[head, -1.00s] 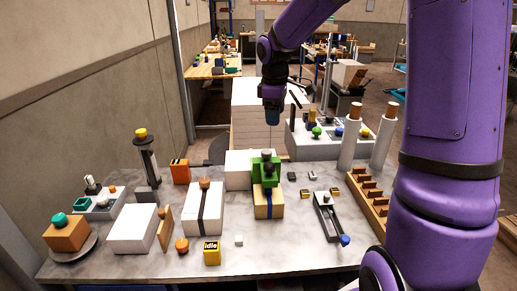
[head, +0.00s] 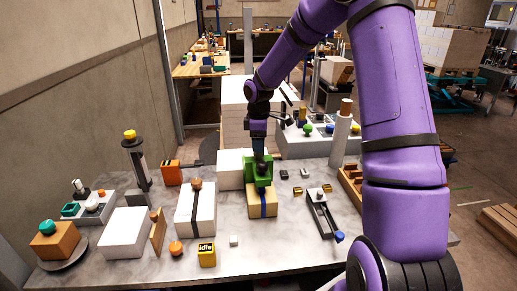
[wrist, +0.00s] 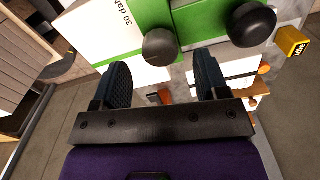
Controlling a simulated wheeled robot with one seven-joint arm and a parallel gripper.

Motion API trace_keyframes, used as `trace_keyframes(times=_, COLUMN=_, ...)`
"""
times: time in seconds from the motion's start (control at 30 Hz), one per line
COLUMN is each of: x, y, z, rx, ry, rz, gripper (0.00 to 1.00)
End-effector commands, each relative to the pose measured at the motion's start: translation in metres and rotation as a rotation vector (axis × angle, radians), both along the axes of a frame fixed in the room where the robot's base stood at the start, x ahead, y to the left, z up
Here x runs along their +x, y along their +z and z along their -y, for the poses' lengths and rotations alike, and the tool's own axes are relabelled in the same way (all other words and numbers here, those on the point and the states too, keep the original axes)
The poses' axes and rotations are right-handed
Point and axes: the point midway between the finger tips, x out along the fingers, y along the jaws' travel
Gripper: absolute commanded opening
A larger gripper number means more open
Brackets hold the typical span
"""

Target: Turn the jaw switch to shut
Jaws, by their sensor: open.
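A green fixture (head: 264,173) with dark round knobs sits at the back middle of the table, above a tan block (head: 262,203) with a dark blue strap. I see no label that marks it as the jaw switch. My gripper (head: 258,156) points down just at the top of this fixture. In the wrist view the green fixture (wrist: 205,22) shows one dark grey knob (wrist: 160,47) ahead of the gap between my two fingers and a black knob (wrist: 252,24) further right. My gripper (wrist: 162,75) is open, with nothing between its fingers; contact with the knob cannot be told.
A strapped white ream (head: 196,212) with an orange knob stands to the left. A yellow "idle" block (head: 207,255) is at the front. A dark slide with a blue knob (head: 338,237) lies right. A white post (head: 341,140) rises behind.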

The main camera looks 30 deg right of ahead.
Motion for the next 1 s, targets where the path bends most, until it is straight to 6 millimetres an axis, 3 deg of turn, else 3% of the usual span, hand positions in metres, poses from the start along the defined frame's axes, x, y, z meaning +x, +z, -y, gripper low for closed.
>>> trace_keyframes(times=0.2, x=0.000, y=-0.023, z=0.000, rx=0.001, ry=0.000, rz=-0.001, gripper=0.68)
trace_keyframes(times=0.57, x=0.000, y=-0.027, z=0.000, rx=-0.001, ry=0.000, rz=0.001, gripper=0.68)
trace_keyframes(times=0.8, x=0.000, y=-0.027, z=0.000, rx=-0.001, ry=0.000, rz=0.001, gripper=0.18)
trace_keyframes(times=1.0, x=0.000, y=-0.027, z=0.000, rx=-0.001, ry=-0.007, rz=0.001, gripper=0.18)
